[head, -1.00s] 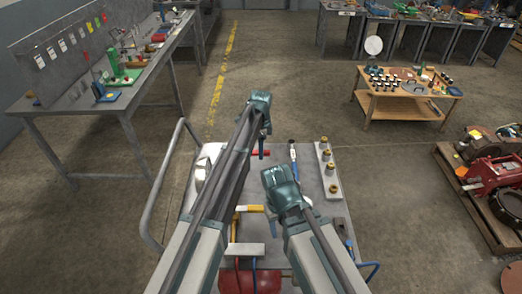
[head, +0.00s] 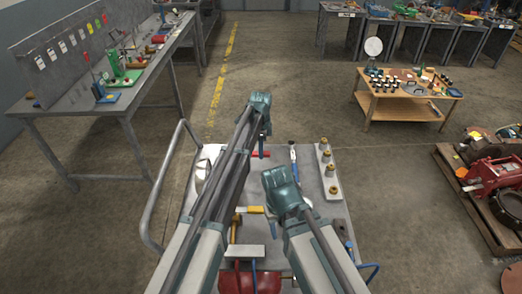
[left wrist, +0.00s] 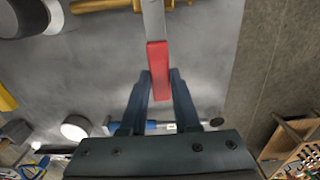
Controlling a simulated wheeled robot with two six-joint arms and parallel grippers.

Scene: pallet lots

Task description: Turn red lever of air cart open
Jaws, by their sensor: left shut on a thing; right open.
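The red lever (left wrist: 157,65) shows in the left wrist view as a flat metal bar with a red grip. The bar lies across a brass pipe (left wrist: 100,5) at the top of that view. My left gripper (left wrist: 160,78) is shut on the red grip, one finger on each side. In the head view my left gripper (head: 262,150) reaches down over the far part of the air cart (head: 307,163), and only a bit of red shows beside it. My right gripper (head: 283,190) is open over the cart, nearer and to the right. Its fingertips are hidden.
A blue-handled tool (head: 294,154) and a strip with several brass fittings (head: 326,170) are on the cart's right side. A yellow handle (head: 250,209) is near the cart's middle. A metal rail (head: 152,190) runs along the left. Workbenches and a wooden table (head: 400,108) stand apart beyond.

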